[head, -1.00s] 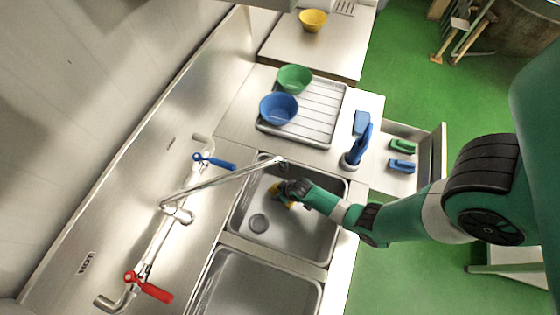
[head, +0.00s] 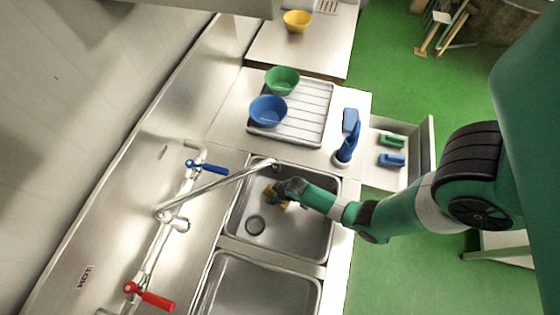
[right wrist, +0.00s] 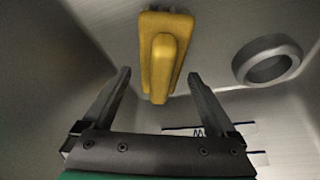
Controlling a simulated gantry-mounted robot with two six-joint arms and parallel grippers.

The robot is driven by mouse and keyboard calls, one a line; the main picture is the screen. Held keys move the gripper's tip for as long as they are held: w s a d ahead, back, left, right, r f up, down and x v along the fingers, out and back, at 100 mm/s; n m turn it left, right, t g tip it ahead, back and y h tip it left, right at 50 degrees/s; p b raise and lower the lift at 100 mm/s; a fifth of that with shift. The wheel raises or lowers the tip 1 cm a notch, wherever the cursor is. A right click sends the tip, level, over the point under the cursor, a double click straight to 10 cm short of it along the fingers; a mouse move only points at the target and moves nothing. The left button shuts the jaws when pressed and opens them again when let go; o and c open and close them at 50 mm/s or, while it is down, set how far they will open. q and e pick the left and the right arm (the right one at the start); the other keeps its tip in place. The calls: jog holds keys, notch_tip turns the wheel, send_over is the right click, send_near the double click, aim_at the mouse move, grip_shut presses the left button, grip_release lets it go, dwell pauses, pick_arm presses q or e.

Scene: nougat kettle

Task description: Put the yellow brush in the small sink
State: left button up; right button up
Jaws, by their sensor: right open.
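The yellow brush (right wrist: 162,58) lies in a steel sink basin (head: 290,238), the one nearer the drying rack; in the head view the brush (head: 270,194) is partly hidden by my right gripper. My right gripper (right wrist: 157,85) is open, with its fingers apart and nothing between them. The brush lies just beyond the fingertips in the right wrist view, its handle pointing towards them. In the head view my right gripper (head: 280,190) is down inside this basin. My left gripper is not in view.
A second basin (head: 255,290) adjoins this one. The tap spout (head: 225,183) reaches over the basin. Blue (head: 268,110) and green (head: 282,80) bowls stand on the drying rack (head: 305,115). An open drawer (head: 428,150) holds green and blue brushes.

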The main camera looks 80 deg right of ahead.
jog(key=p+v, duration=0.5)
jog(key=v, duration=0.5)
jog(key=shift+r+p, duration=0.15)
jog(key=shift+p, duration=0.2)
